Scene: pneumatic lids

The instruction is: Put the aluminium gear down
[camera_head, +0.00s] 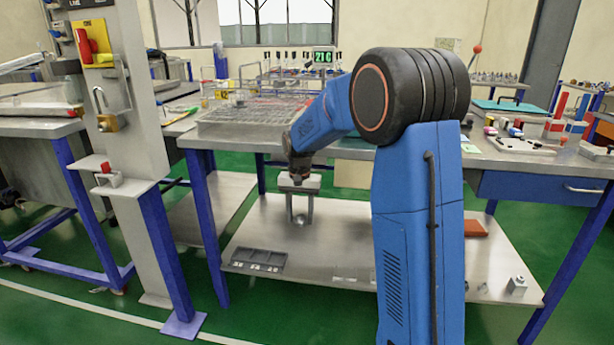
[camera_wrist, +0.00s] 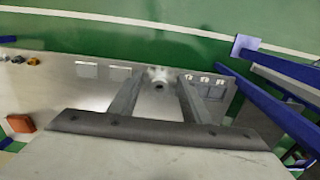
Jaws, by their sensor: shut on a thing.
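The aluminium gear (camera_wrist: 158,74) is a small silvery toothed part with a dark centre hole, between my fingertips in the wrist view. In the head view the gear (camera_head: 302,219) is a small pale shape at the lower end of my gripper (camera_head: 301,212). My gripper (camera_wrist: 157,88) is shut on the gear, its two long fingers pointing down over the lower shelf (camera_head: 340,240) of the workbench. I cannot tell whether the gear touches the shelf. A dark compartment tray (camera_head: 258,260) lies near the shelf's front left edge; it also shows in the wrist view (camera_wrist: 208,90).
The bench top (camera_head: 345,150) lies above the shelf, with a wire rack (camera_head: 255,115) on it. A red-brown box (camera_head: 476,228) and a small metal block (camera_head: 517,285) are on the shelf's right. Blue legs (camera_head: 208,230) flank the shelf. The shelf around my gripper is mostly bare.

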